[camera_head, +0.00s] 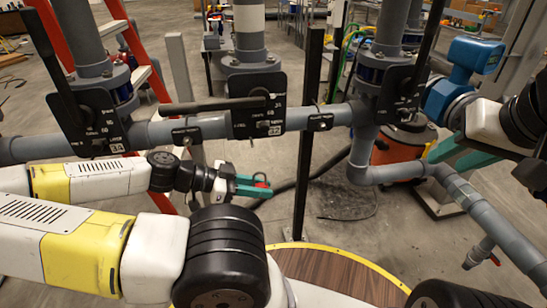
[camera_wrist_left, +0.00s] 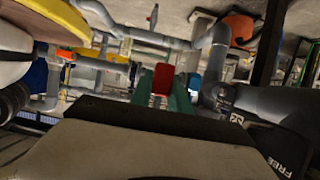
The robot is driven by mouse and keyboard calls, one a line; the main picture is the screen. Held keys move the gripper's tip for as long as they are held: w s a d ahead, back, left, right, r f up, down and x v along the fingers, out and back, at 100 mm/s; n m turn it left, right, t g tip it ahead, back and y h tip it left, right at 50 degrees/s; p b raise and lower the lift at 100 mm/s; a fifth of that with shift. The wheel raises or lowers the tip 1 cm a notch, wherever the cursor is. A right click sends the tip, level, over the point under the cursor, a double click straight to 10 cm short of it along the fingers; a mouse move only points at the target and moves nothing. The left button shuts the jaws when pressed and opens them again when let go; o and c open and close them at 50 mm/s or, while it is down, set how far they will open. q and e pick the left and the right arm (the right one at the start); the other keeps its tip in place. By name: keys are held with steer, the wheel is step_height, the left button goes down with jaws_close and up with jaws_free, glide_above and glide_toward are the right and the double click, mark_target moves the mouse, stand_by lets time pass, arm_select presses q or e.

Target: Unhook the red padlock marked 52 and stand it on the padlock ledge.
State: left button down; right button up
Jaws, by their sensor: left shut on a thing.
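The red padlock (camera_wrist_left: 163,78) is between the green fingers of my left gripper (camera_wrist_left: 166,88), which is shut on it. In the head view the padlock (camera_head: 262,183) shows as a small red spot at the fingertips of my left gripper (camera_head: 254,187). It is in the air, below and apart from the middle valve (camera_head: 258,100). Its number cannot be read, and its shackle is not clear. My right gripper (camera_head: 466,152) is at the right with teal fingers, partly lost among pipes. I cannot pick out the padlock ledge.
A grey pipe (camera_head: 212,127) with several lever valves crosses the view above my left gripper. The middle valve's lever (camera_head: 205,105) lies level. A black post (camera_head: 306,140) stands just right of my left gripper. An orange drum vacuum (camera_head: 402,145) stands behind.

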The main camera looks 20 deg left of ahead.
arm_select(q)
steer(key=shift+s+d+r, duration=0.45)
steer(key=shift+s+r, duration=0.35)
